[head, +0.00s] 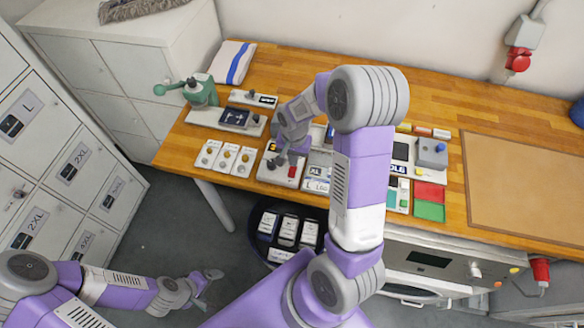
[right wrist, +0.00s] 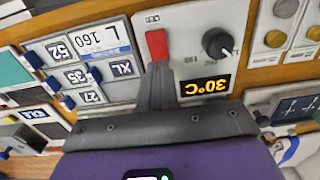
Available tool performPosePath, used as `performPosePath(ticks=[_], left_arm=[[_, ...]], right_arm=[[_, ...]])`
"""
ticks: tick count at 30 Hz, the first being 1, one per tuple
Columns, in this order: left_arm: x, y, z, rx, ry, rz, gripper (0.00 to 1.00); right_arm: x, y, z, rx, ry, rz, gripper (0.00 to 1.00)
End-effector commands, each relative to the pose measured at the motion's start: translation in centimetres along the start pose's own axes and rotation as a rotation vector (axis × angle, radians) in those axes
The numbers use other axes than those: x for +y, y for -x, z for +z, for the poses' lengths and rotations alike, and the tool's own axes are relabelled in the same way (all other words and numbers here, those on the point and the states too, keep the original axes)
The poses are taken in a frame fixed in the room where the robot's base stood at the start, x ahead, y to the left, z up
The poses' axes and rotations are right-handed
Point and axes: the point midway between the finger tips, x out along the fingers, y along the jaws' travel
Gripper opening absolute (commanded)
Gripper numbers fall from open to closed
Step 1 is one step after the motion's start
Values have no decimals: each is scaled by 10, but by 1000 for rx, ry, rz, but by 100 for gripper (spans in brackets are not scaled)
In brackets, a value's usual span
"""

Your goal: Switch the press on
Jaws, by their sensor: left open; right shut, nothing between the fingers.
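A pale control box (head: 270,174) lies on the wooden bench, with a red switch (head: 292,172) on its top. The right wrist view shows the red switch (right wrist: 157,45), a black knob (right wrist: 217,43) and a display (right wrist: 206,86) reading 30°C, upside down. My right gripper (head: 287,157) is shut and empty over the box. Its fingertips (right wrist: 158,68) are at the end of the red switch; I cannot tell whether they touch it. My left gripper (head: 210,283) is open and empty, low over the floor at the left, away from the bench.
A green hand-lever device (head: 200,92) stands at the bench's back left. Discs on small plates (head: 227,158) lie left of the box, and size tags (right wrist: 75,75) lie beside it. Red and green trays (head: 430,202) and a bare brown board (head: 525,185) are at the right.

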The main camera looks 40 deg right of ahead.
Motion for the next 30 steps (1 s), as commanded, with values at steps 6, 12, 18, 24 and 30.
performPosePath(ticks=[6, 12, 18, 24, 30], left_arm=[[6, 15, 1, 0, 0, 0, 83], [10, 26, 1, 0, 0, 0, 83], [13, 34, 2, 0, 0, 0, 83], [12, 32, 1, 0, 0, 0, 83], [12, 32, 1, 0, 0, 0, 83]], right_arm=[[0, 21, 0, 2, 0, -2, 0], [0, 37, 0, 2, 1, -1, 0], [0, 48, 0, 1, 0, -1, 0], [0, 47, 0, 1, 0, -1, 0], [0, 47, 0, 1, 0, -1, 0]])
